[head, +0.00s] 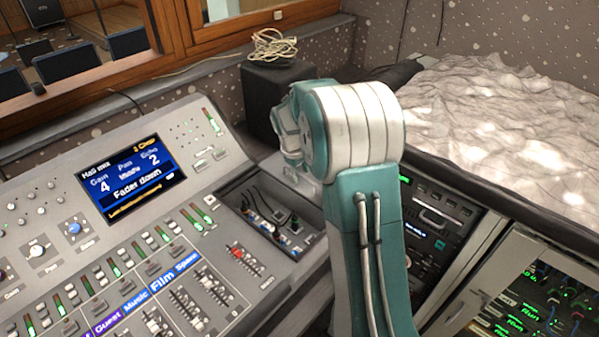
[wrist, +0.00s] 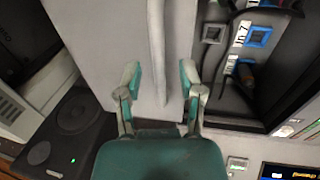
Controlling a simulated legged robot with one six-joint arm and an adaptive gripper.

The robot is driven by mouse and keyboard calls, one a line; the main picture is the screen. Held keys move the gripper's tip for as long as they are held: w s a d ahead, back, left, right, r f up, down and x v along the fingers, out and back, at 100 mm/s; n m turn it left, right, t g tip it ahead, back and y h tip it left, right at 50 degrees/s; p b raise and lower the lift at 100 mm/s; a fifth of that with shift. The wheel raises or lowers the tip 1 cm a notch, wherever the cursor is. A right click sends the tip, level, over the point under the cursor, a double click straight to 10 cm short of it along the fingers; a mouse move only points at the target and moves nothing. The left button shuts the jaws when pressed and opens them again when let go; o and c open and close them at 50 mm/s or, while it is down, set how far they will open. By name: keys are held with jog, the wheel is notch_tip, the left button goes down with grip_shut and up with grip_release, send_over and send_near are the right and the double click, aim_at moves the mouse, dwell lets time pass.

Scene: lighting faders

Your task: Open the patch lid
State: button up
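A flat grey panel, which looks like the patch lid (wrist: 115,32), fills the middle of the wrist view. A long raised ridge (wrist: 156,40) runs along it. My gripper (wrist: 158,72) is open, with one fingertip on each side of the ridge's line; I cannot tell whether they touch the panel. Beside the panel, the patch recess (wrist: 231,104) is exposed, with sockets, plugs and an "In 7" label. In the head view the patch recess (head: 256,206) shows in the console, left of my arm.
The mixing console (head: 120,262) with faders and a lit screen (head: 132,181) lies to the left. A black speaker (head: 262,92) with a coiled cable (head: 273,46) on top stands behind. Rack units (head: 440,225) are to the right of my arm.

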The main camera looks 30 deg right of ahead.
jog(key=shift+r, duration=0.15)
notch_tip(320, 180, up, 11)
jog(key=a, duration=0.2)
jog(key=shift+s+r, duration=0.2)
jog(key=shift+s, duration=0.15)
jog(key=shift+a, duration=0.1)
jog(key=s+a+r+m+t, duration=0.1)
jog(key=s+a+r, duration=0.3)
jog(key=s, duration=0.3)
jog(key=s+a+r+m+t, duration=0.1)
jog(key=s+a+r+t, duration=0.2)
jog(key=s, duration=0.4)
jog(key=s+a+f+m+y, duration=0.1)
jog(key=s+a, duration=0.1)
jog(key=s, duration=0.5)
jog(key=s+a+f+m+y, duration=0.1)
jog(key=s+a, duration=0.1)
jog(key=s, duration=0.6)
jog(key=shift+a+m+t, duration=0.3)
jog(key=shift+a+t, duration=0.05)
jog(key=shift+t, duration=0.05)
